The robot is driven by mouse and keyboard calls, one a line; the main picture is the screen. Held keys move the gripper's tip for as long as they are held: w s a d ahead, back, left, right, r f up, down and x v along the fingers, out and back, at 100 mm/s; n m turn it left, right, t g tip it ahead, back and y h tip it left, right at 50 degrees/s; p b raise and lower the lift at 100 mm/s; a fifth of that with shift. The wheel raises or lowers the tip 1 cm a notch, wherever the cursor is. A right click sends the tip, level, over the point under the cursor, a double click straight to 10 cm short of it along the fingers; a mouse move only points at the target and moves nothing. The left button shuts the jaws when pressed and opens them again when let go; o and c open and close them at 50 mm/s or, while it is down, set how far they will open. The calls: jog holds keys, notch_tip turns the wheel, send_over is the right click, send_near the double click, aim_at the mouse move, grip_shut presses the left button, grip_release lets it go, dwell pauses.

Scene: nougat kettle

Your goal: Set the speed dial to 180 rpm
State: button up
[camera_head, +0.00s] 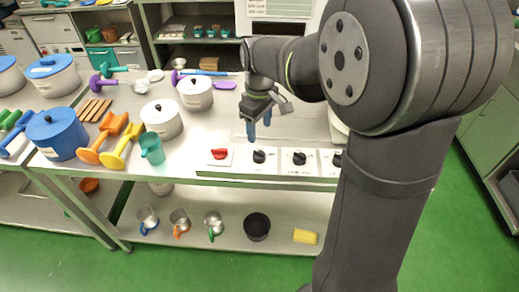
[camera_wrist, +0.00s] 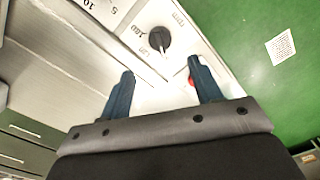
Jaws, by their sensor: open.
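A black dial (camera_wrist: 158,40) on a white panel sits just ahead of my fingertips in the wrist view. Small printed numbers surround it; one looks like 180, another like 120, but they are blurred. A pale pointer line on the dial faces the lower right, toward my gripper. In the head view it appears to be the black dial (camera_head: 259,156) beside the red knob (camera_head: 219,154). My gripper (camera_head: 259,131) is open, with blue fingers, above and behind this dial. In the wrist view the gripper (camera_wrist: 160,66) has nothing between its fingers.
The red knob is partly hidden behind a finger in the wrist view. More black dials (camera_head: 299,158) stand right along the panel, one partly behind my arm. A teal cup (camera_head: 151,148), yellow scoop (camera_head: 121,146) and white pot (camera_head: 162,118) stand left. Green floor lies in front.

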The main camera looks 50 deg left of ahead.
aim_at(260, 152)
notch_tip(260, 152, down, 10)
jog(key=shift+r, duration=0.15)
jog(key=shift+c, duration=0.5)
jog(key=c, duration=0.9)
